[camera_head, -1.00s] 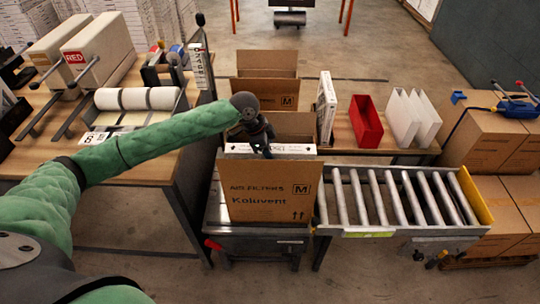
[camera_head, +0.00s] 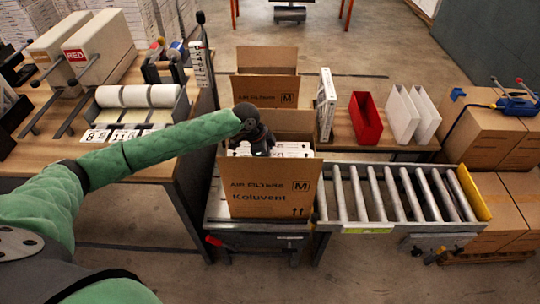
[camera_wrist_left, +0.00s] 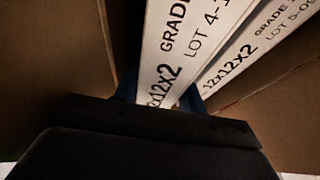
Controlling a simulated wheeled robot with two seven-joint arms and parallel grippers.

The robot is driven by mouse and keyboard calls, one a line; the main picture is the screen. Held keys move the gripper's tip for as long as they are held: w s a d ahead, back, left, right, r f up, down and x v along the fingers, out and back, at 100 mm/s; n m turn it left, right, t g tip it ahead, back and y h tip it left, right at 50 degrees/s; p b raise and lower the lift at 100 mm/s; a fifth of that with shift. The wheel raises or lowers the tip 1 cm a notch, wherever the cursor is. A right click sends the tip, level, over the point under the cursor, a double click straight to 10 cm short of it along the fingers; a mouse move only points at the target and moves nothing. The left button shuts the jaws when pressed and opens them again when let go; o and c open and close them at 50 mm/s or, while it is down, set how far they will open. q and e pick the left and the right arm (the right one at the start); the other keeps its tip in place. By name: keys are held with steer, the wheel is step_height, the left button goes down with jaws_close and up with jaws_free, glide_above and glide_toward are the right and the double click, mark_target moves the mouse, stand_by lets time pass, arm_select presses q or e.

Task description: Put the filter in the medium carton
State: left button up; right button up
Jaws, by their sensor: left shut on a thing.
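The medium carton (camera_head: 270,200), marked "M" and "Koluvent", stands open on a metal stand at the left end of the roller conveyor. My left gripper (camera_head: 258,150) is down at the carton's mouth. It is shut on a white filter (camera_head: 244,148), whose edge print "12x12x2" shows in the left wrist view (camera_wrist_left: 190,40). A second white filter (camera_wrist_left: 260,45) stands beside it inside the carton; its top edge also shows in the head view (camera_head: 293,149). Brown carton walls flank both filters in the wrist view. The fingertips are mostly hidden. My right gripper is out of view.
Another open "M" carton (camera_head: 265,88) stands behind. A white filter box (camera_head: 326,105), a red bin (camera_head: 365,118) and white holders (camera_head: 405,116) stand on the back shelf. The roller conveyor (camera_head: 400,195) is clear. A workbench (camera_head: 150,170) with label rolls is at left.

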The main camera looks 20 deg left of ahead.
arm_select(q)
steer(key=shift+f, duration=0.15)
steer(key=o, duration=1.3)
steer(key=shift+r, duration=0.7)
steer(key=b+v, duration=0.3)
steer(key=v, duration=0.8)
steer(key=shift+s+a+r+b, duration=0.1)
steer(key=shift+a+r+b, duration=0.15)
steer(key=shift+r+b, duration=0.1)
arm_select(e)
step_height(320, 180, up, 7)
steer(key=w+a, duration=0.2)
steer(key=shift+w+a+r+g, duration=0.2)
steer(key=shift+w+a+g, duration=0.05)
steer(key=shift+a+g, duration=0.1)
